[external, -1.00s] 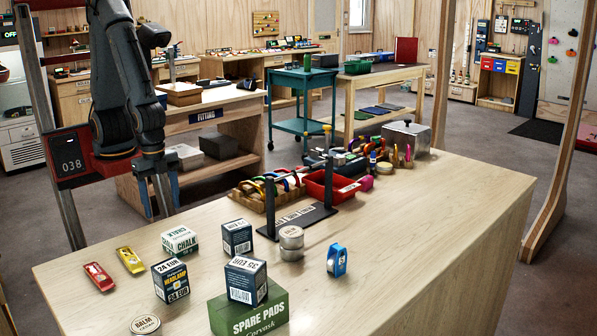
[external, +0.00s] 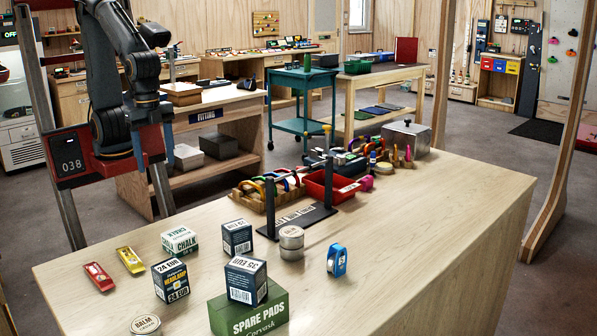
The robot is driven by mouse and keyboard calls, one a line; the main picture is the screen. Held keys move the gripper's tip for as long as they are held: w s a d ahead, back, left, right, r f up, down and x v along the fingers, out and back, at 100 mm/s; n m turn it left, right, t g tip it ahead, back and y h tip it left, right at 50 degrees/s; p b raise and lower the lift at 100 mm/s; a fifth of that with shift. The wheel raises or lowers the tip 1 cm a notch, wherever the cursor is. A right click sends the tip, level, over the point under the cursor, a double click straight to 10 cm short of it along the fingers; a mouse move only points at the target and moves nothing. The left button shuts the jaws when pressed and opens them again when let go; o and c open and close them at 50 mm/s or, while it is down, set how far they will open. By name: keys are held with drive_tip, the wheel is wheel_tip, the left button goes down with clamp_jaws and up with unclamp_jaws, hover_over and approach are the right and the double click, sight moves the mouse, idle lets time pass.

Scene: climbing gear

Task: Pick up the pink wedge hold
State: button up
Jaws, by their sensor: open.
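A small pink object (external: 366,183), which looks like the pink wedge hold, lies on the wooden table beside the right end of a red tray. It is small in the picture, so its exact shape is hard to tell. My arm is folded at the upper left, well away from it and beyond the table's left edge. My gripper's fingers cannot be made out; they seem hidden behind my arm links.
The red tray (external: 315,187), a wooden crate of coloured gear (external: 262,202) and a black stand with two posts (external: 296,219) crowd around the pink object. A metal box (external: 407,139) stands behind. Boxes and tins, including a green box (external: 250,312), fill the near left. The table's right side is clear.

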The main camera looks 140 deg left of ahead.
drive_tip(key=w+a+r+t, duration=0.1)
drive_tip(key=w+a+r, duration=0.1)
drive_tip(key=w+a, duration=0.3)
drive_tip(key=w+a+r, duration=0.2)
drive_tip(key=w+a, duration=0.1)
drive_tip(key=w, duration=0.5)
drive_tip(key=n+t, duration=0.2)
drive_tip(key=t, duration=0.1)
hover_over(363, 182)
drive_tip(key=s+a, duration=0.2)
drive_tip(key=s, duration=0.3)
wheel_tip(363, 182, down, 8)
drive_tip(key=shift+y, duration=0.4)
drive_tip(key=shift+s+p+x, duration=0.2)
drive_tip(key=shift+p+x, duration=0.8)
drive_tip(key=shift+x, duration=3.05)
drive_tip(key=shift+d, duration=0.1)
drive_tip(key=c, duration=1.2)
